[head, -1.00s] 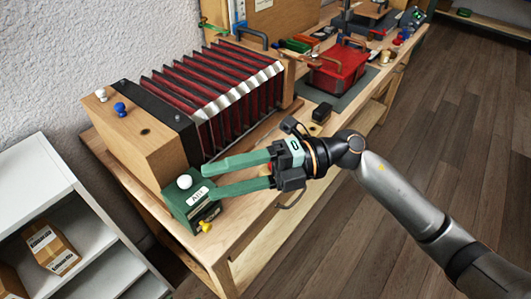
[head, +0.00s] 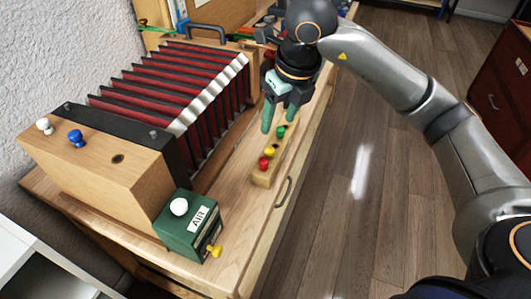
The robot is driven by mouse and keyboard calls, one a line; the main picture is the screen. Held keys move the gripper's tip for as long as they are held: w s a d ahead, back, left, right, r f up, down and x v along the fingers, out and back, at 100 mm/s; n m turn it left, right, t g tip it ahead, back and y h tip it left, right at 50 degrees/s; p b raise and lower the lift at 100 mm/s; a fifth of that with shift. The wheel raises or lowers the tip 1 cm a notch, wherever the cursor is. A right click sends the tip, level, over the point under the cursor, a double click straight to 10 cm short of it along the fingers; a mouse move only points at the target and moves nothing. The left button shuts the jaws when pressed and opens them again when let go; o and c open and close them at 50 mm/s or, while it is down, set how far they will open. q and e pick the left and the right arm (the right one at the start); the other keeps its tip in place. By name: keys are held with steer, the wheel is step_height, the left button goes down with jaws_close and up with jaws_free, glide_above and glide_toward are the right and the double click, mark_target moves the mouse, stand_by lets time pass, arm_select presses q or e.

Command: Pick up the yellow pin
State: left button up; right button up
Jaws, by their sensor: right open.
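The yellow pin (head: 269,152) stands in a small wooden block (head: 262,180) on the bench, between a red pin (head: 264,164) and a green pin (head: 281,131). My right gripper (head: 278,122) is above the far part of this block, with its two green fingers pointing down. It is open, and I see nothing held between the fingers. The fingertips are beyond the yellow pin, near the green pin; whether they touch anything I cannot tell. My left gripper is out of view.
A wooden box with red bellows (head: 180,85) stands along the left. A green box labelled "Air" (head: 185,232) with a white knob and a yellow knob (head: 214,250) is at the near end. The bench top (head: 235,190) is bare between them and the block. A drawer handle (head: 283,190) is on its front.

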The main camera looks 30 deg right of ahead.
mark_target(270, 149)
steer(key=x, duration=1)
steer(key=shift+s+f, duration=0.15)
steer(key=shift+f, duration=0.25)
steer(key=shift+c, duration=0.3)
jaws_close()
